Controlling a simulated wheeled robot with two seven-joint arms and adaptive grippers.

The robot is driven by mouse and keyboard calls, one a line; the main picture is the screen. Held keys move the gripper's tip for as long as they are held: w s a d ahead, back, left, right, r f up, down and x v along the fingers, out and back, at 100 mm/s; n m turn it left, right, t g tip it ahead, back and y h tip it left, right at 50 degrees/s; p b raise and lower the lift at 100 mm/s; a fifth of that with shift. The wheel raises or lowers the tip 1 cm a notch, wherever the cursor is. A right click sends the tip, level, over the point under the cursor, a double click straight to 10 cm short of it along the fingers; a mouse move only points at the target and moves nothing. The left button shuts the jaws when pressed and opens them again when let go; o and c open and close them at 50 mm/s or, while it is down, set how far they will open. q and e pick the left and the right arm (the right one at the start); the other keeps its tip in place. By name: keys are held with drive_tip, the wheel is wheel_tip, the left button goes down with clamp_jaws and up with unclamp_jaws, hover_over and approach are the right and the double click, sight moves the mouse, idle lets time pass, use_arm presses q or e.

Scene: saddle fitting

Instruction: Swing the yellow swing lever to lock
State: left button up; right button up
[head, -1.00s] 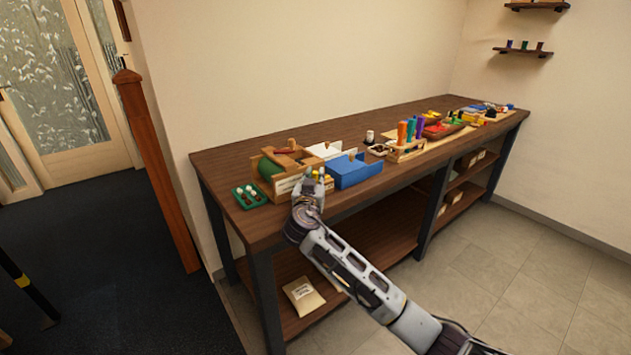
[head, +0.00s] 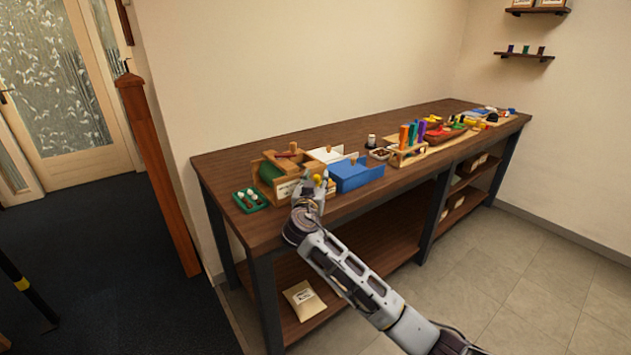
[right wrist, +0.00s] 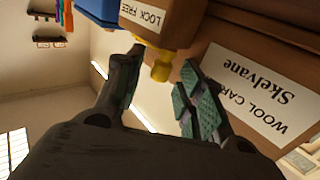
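The wooden wool carder (head: 271,184), with its green drum, stands at the near left end of the bench. Its front label shows in the right wrist view (right wrist: 262,95). The yellow swing lever (right wrist: 160,71) hangs as a short knob by a block (right wrist: 165,22) labelled "LOCK FREE"; it is a small yellow spot in the head view (head: 318,178). My right gripper (right wrist: 161,66) is open, with its fingers on either side of the yellow knob. I see a gap at the fingers and no clear contact. My left gripper is not in view.
A green tray (head: 241,207) with white pieces sits left of the carder. A blue box (head: 352,176) stands close on its right. Farther along the bench (head: 232,157) are a rack of coloured tools (head: 408,150) and a red tray (head: 443,134).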

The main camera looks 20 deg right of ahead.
drive_tip(key=shift+s+a+f, duration=0.1)
drive_tip(key=shift+s+a, duration=0.25)
drive_tip(key=shift+s, duration=0.2)
drive_tip(key=v, duration=1)
drive_tip(key=shift+s, duration=0.4)
drive_tip(key=shift+a, duration=0.15)
